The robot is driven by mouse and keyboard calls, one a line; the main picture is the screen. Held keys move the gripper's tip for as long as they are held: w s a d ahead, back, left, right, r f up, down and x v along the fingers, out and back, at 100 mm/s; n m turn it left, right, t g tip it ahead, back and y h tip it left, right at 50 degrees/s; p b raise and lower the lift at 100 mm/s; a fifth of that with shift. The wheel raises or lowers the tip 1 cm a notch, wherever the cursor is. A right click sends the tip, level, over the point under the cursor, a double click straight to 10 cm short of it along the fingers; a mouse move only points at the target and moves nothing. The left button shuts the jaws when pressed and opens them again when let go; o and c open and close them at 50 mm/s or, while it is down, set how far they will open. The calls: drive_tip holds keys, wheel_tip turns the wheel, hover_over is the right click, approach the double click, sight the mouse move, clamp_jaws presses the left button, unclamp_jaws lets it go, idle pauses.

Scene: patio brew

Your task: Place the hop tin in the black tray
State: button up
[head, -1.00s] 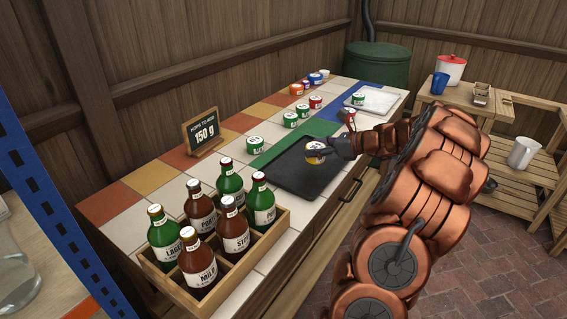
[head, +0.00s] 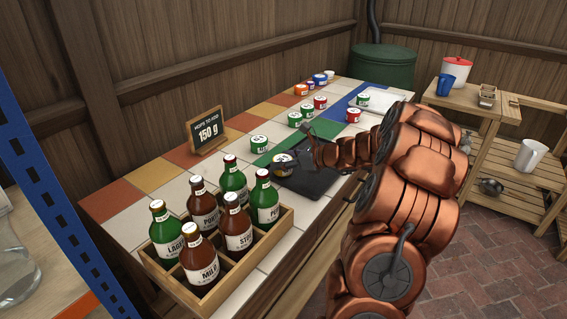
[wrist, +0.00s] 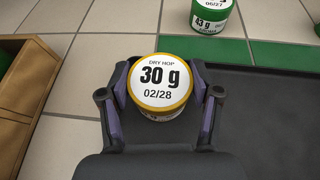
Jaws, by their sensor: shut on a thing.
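The hop tin (head: 283,160) has a yellow rim and a white lid; in the wrist view (wrist: 161,82) the lid reads "DRY HOP 30 g 02/28". My gripper (wrist: 158,100) is shut on this tin, with one finger on each side of it. In the head view my gripper (head: 298,158) is over the far left part of the black tray (head: 316,181). In the wrist view the tray (wrist: 270,110) lies under and to the right of the tin. I cannot tell whether the tin touches the tray.
A wooden crate (head: 255,241) of several bottles stands nearer, left of the tray. A green tin (head: 259,144) stands just beyond the tray, with more tins (head: 295,119) farther back. A "150 g" sign (head: 207,130) stands at the back left. A white tray (head: 376,100) lies at the far end.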

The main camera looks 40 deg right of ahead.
drive_tip(key=shift+f, duration=0.25)
drive_tip(key=o, duration=1.1)
drive_tip(key=shift+s+d+r, duration=0.1)
drive_tip(key=shift+s+r, duration=0.05)
drive_tip(key=shift+r, duration=0.05)
drive_tip(key=p+v, duration=0.1)
drive_tip(key=v, duration=1)
drive_tip(key=shift+s+d, duration=0.15)
drive_tip(key=shift+s, duration=0.15)
